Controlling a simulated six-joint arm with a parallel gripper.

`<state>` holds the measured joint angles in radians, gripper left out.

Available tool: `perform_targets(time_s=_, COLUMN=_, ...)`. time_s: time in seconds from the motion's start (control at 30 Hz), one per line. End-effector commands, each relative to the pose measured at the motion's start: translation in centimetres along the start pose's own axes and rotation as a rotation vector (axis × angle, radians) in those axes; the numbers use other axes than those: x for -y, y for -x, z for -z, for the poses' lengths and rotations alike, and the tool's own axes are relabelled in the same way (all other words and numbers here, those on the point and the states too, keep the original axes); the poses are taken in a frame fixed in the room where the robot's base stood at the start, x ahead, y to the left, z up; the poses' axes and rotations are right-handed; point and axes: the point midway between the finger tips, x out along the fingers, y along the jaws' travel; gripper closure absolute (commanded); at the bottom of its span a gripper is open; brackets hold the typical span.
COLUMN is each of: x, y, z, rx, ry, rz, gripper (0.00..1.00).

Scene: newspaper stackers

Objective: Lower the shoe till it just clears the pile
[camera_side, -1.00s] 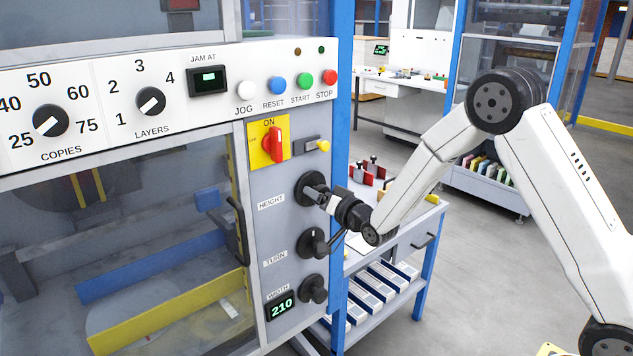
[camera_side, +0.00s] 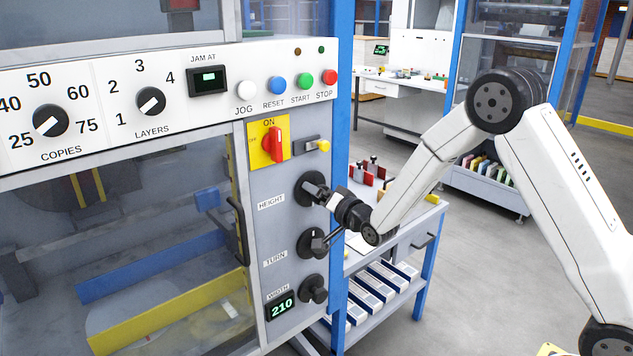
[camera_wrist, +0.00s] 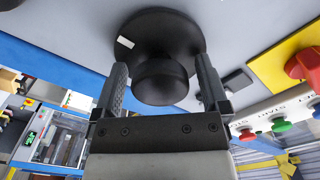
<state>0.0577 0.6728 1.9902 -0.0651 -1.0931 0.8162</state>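The black HEIGHT knob (camera_side: 309,189) is on the grey panel of the stacker. My gripper (camera_side: 322,194) is at this knob. In the wrist view, the two fingers of my gripper (camera_wrist: 160,82) stand on either side of the round HEIGHT knob (camera_wrist: 160,80), with a visible gap on each side, so it looks open around it. Behind the window are a blue bar (camera_side: 150,268), a yellow bar (camera_side: 165,312) and a small blue block (camera_side: 207,199). I cannot tell which part is the shoe, and no pile is clearly visible.
The TURN knob (camera_side: 311,243) and WIDTH knob (camera_side: 313,289) are close below my gripper. The display (camera_side: 281,306) reads 210. The red switch (camera_side: 273,145) and the door handle (camera_side: 239,231) are nearby. A side table (camera_side: 402,240) stands to the right.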

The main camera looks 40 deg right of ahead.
Motion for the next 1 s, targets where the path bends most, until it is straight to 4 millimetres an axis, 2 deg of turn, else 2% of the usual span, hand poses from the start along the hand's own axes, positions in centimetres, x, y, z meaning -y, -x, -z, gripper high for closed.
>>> perform_targets(time_s=0.47, x=0.0, y=0.6, z=0.0, rx=0.0, ry=0.001, rz=0.0, gripper=0.0)
perform_targets(time_s=0.67, x=0.0, y=2.2, z=0.0, rx=0.0, ry=0.001, rz=0.0, gripper=0.0)
perform_targets(time_s=1.0, x=0.0, y=6.0, z=0.1, rx=0.0, ry=0.001, rz=-0.001, gripper=0.0)
